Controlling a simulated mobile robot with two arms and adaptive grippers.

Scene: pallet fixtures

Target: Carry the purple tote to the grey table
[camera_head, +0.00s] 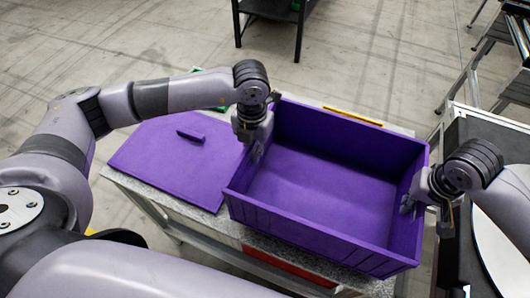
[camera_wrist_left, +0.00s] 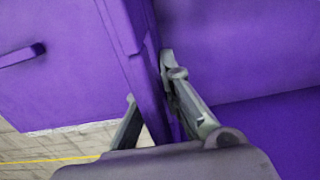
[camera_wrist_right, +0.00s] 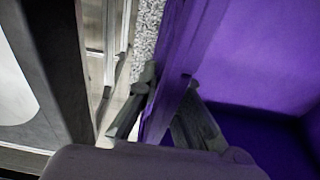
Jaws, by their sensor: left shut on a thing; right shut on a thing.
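The open purple tote (camera_head: 320,190) sits on or just above a speckled grey tabletop (camera_head: 218,222); I cannot tell if it touches. It is empty inside. My left gripper (camera_head: 258,152) is shut on its left wall, one finger inside and one outside; the wall also shows in the left wrist view (camera_wrist_left: 140,60). My right gripper (camera_head: 412,203) is shut on its right wall, which shows in the right wrist view (camera_wrist_right: 178,70). The parts of the walls between the fingers are partly hidden.
A purple lid (camera_head: 175,165) with a small handle lies left of the tote. A yellow strip (camera_head: 352,117) lies behind it. A red part (camera_head: 290,267) shows below the table's front edge. A dark table (camera_head: 272,12) stands at the back, with open floor (camera_head: 340,65) before it.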

